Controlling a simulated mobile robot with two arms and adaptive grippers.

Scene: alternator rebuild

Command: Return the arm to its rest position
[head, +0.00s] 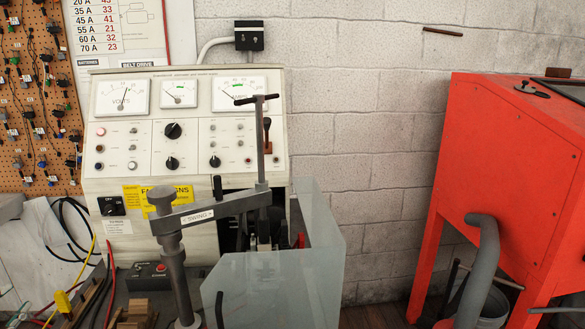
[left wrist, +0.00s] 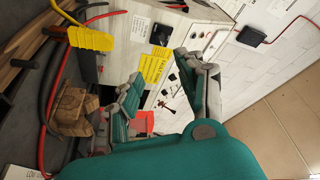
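My left gripper (left wrist: 158,68) shows in the left wrist view as teal and grey fingers spread apart, with no object seen held between them. Beyond the fingers is the pale panel of the test bench with its yellow label (left wrist: 154,65). I cannot make out either gripper in the head view. My right gripper is not in view. The test bench (head: 186,120), with its dials and knobs, stands against the wall in the head view. I cannot tell the gripper's exact distance from the bench.
A grey swing clamp arm (head: 220,205) and clear guard panels (head: 270,290) stand in front of the bench. Cables, a yellow connector (left wrist: 90,38) and a wooden block (left wrist: 75,110) lie close by the gripper.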

